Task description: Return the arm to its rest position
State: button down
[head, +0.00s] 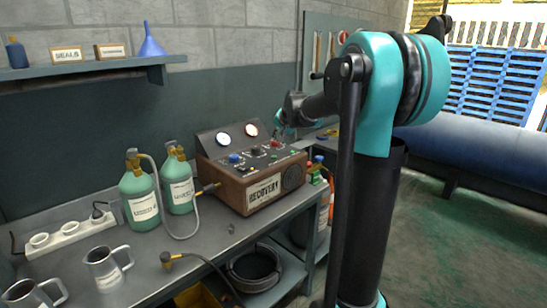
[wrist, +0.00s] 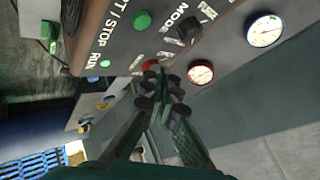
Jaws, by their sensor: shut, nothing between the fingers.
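My teal and black arm (head: 380,95) stands at the right of the head view and reaches left toward the recovery machine (head: 246,200). My gripper (head: 281,130) is over the right end of the machine's sloped control panel, small and partly blurred against the wall. In the wrist view my gripper (wrist: 158,88) is shut and empty, with its fingertips in front of the panel (wrist: 118,40). A green button (wrist: 141,20), a black mode knob (wrist: 188,28) and a red part (wrist: 149,64) show close by. I cannot tell whether the fingertips touch the panel.
Two green cylinders (head: 140,197) (head: 177,185) with a hose stand left of the machine on the bench. Metal mugs (head: 106,268) and a power strip (head: 68,232) are farther left. A wall shelf (head: 90,68) is above. Open floor (head: 460,240) lies at right.

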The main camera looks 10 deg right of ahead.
jog(key=s+d+f+n+g, duration=0.1)
jog(key=s+f+n, duration=0.1)
jog(key=s+f, duration=0.6)
jog(key=s+d+f+n+g+h, duration=0.1)
jog(key=s+f, duration=0.7)
jog(key=s, duration=1.1)
jog(key=s+d+f+n+g+h, duration=0.1)
jog(key=s+f+n+g, duration=0.1)
jog(key=s+f, duration=0.6)
jog(key=s+n, duration=0.1)
jog(key=s, duration=0.4)
jog(key=shift+s+f+n+g, duration=0.25)
jog(key=shift+f+n+g, duration=0.05)
jog(key=shift+f+g, duration=0.1)
